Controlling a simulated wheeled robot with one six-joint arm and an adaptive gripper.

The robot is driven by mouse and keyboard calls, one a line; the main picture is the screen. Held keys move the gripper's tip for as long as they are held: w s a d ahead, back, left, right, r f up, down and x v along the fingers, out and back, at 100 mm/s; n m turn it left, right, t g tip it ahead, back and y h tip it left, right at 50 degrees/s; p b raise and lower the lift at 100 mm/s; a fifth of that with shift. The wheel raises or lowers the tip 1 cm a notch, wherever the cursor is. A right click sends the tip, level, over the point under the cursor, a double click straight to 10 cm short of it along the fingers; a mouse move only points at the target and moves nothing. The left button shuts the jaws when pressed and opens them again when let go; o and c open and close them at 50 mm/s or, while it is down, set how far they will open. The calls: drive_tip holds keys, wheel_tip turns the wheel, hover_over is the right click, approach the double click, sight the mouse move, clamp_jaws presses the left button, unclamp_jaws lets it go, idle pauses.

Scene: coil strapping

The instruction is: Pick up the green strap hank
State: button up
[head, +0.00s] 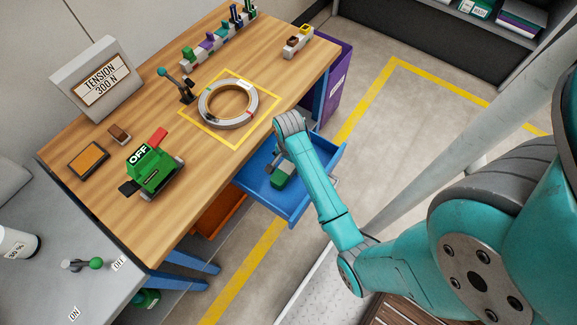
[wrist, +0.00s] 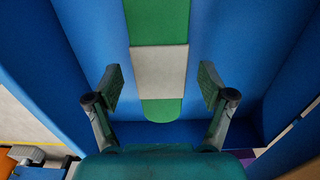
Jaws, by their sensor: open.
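The green strap hank (wrist: 158,62) lies in the open blue drawer (wrist: 245,60). It is a long flat green shape with a pale grey band across it, running up and down in the wrist view, and its far end leaves the top edge. My gripper (wrist: 162,86) is open, with one finger on each side of the hank's line and visible gaps to it. Nothing is held. In the head view my arm reaches over the drawer (head: 312,207) and partly covers it, so the gap in height between fingers and hank is hard to judge.
The drawer's walls rise close around my gripper. Above it, the wooden workbench (head: 245,165) carries a strapped coil (head: 205,108), a green strapping tool (head: 155,172) and a tension sign (head: 100,80).

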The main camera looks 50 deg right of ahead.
drive_tip(key=shift+f, duration=0.85)
drive_tip(key=shift+c, duration=0.2)
clamp_jaws()
drive_tip(key=shift+r, duration=0.15)
